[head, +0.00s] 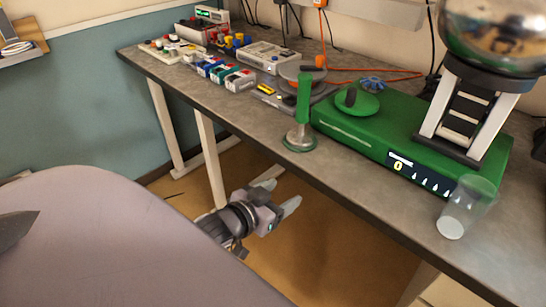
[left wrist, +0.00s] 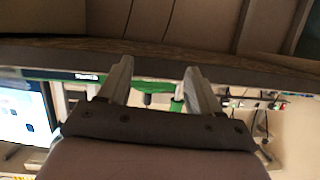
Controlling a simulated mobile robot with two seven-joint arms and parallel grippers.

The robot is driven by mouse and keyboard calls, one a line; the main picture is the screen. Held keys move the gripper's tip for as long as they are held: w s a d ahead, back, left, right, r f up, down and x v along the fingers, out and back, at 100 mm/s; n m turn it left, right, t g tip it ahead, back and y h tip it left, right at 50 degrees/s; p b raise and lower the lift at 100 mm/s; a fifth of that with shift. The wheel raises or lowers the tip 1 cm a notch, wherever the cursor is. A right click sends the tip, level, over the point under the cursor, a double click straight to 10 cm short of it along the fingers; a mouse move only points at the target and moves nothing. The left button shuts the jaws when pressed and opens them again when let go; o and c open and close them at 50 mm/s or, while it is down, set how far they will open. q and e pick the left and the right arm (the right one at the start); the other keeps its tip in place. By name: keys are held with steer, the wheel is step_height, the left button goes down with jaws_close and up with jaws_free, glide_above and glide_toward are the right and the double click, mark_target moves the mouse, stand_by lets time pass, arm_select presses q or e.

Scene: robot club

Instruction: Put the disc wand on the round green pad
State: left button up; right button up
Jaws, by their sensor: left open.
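The disc wand (head: 304,98) has a green upright handle on a round metallic disc base and stands near the table's front edge. The round green pad (head: 368,106) lies on top of the green box (head: 340,125), to the right of the wand; a small dark upright piece shows on it. My left gripper (head: 281,195) is open and empty, in front of and below the table edge, apart from the wand. In the left wrist view, its fingers (left wrist: 157,85) are spread, with green parts beyond them. My right gripper is not in view.
A large shiny metal sphere (head: 495,35) rests on a stand on the green box. Several devices and coloured blocks (head: 225,72) fill the back left.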

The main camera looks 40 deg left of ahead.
arm_select(q)
steer(key=s+d+f+g+h, duration=0.1)
steer(key=s+d+f+g, duration=0.1)
steer(key=s+d+f, duration=0.2)
steer(key=s+d+f+m+g+h, duration=0.1)
steer(key=s+d+f, duration=0.3)
steer(key=s+f, duration=0.4)
step_height(320, 180, down, 4)
steer(key=shift+d+r+m+g, duration=0.15)
steer(key=shift+m+g, duration=0.15)
steer(key=shift+g, duration=0.2)
